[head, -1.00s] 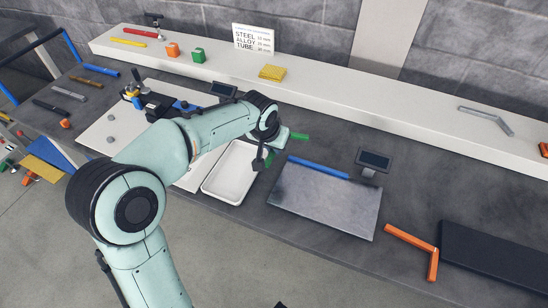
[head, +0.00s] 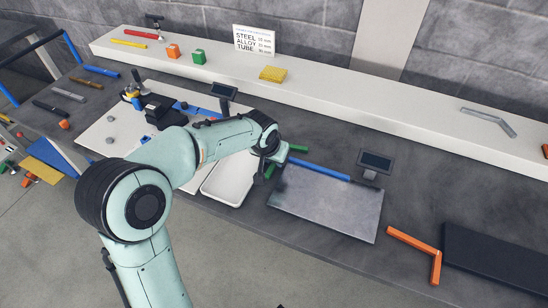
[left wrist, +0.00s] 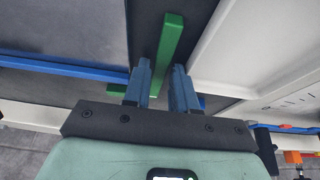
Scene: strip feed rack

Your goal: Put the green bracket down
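The green bracket (head: 298,148) is an L-shaped bar at my left gripper (head: 268,162), over the dark bench between the white tray (head: 231,185) and the grey plate (head: 328,206). In the left wrist view the bracket (left wrist: 170,45) runs between the two blue fingertips of my left gripper (left wrist: 162,80), which is shut on it. Its shorter leg reaches left behind a finger. I cannot tell whether the bracket touches the bench. My right gripper is not in view.
A blue bar (head: 320,171) lies along the plate's back edge, close to the bracket. A small display (head: 375,162) stands behind the plate. An orange bracket (head: 415,245) and a black mat (head: 497,263) lie to the right. A pale shelf (head: 340,95) runs along the back.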

